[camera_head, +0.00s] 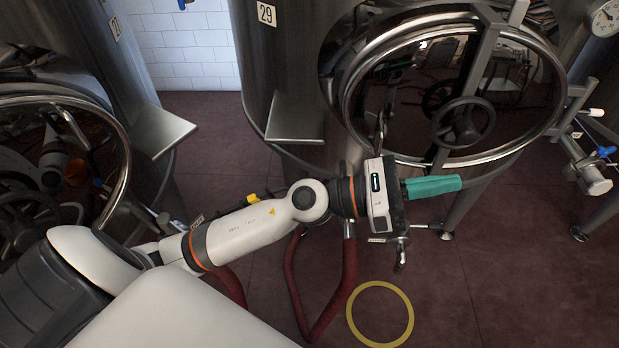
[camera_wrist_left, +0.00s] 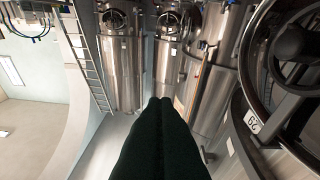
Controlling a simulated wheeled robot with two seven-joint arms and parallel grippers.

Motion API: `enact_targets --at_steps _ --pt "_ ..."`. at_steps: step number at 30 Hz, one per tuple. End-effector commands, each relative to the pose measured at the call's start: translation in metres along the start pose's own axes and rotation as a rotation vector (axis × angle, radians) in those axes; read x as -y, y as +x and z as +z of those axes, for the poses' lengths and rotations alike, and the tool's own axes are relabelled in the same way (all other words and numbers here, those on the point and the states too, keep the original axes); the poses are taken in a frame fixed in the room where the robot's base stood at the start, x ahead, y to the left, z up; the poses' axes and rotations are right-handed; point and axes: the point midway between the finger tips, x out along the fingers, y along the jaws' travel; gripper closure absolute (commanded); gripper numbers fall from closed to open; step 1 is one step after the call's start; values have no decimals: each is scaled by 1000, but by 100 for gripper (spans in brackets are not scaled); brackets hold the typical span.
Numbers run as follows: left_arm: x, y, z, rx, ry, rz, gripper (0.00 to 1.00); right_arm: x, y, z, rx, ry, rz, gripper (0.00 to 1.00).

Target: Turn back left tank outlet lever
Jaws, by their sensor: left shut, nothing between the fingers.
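My left arm reaches in from the left in the head view, in front of the tank marked 29 (camera_head: 255,75). My left gripper (camera_head: 460,184) has teal fingers, shut together and empty, pointing right below the tank's round door (camera_head: 462,130). In the left wrist view the shut fingers (camera_wrist_left: 161,102) look dark and point at distant tanks. A small yellow piece (camera_head: 252,198) shows just above my forearm; I cannot tell whether it is the outlet lever. Part of the outlet area is hidden behind my arm. My right gripper is not in view.
Dark red hoses (camera_head: 346,285) hang below my forearm to the floor. A yellow ring (camera_head: 351,315) is on the floor. A tank marked 27 (camera_head: 115,28) stands at left. A valve with a blue handle (camera_head: 607,151) is at right. The floor at lower right is clear.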

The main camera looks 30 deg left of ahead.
Motion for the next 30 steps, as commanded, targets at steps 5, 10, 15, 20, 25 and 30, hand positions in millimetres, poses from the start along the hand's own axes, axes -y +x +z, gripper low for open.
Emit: enact_targets --at_steps 5,10,15,20,25,30 --pt "-2 -20 72 438 674 396 100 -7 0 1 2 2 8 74" --pt "64 -92 118 929 1159 758 100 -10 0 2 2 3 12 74" --pt "141 -172 104 1389 1368 1038 100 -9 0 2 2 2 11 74" --pt "177 -217 77 1653 1388 1179 100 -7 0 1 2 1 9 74" --pt "189 -233 73 1734 1374 1225 100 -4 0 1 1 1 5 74" --pt "198 -240 97 1730 1372 1226 100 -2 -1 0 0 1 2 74"
